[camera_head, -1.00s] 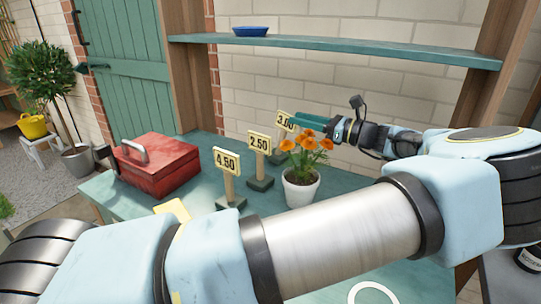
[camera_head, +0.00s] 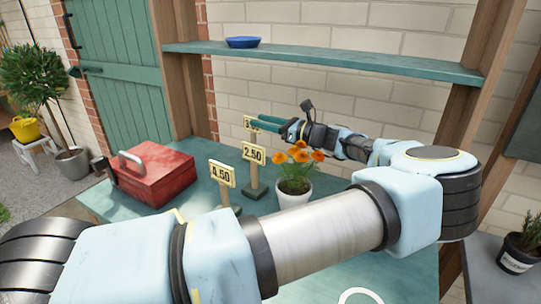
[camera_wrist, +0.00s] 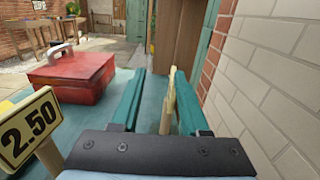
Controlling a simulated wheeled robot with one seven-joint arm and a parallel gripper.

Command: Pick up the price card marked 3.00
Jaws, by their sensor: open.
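The price card marked 3.00 (camera_head: 247,122) stands at the back of the green table near the wall. In the head view my gripper's fingers cover most of it, and its number is not readable now. In the wrist view the card (camera_wrist: 172,88) shows nearly edge-on on its pale post, between the two green fingers and closer to the right one. My gripper (camera_head: 258,121) is open around it, coming from the right. I cannot tell whether the right finger touches it. The gripper also shows in the wrist view (camera_wrist: 159,76).
The 2.50 card (camera_head: 253,154) and 4.50 card (camera_head: 221,173) stand in front. A pot of orange flowers (camera_head: 294,193) stands below my forearm. A red toolbox (camera_head: 153,175) is at the left. The brick wall (camera_wrist: 265,95) runs close on the right in the wrist view.

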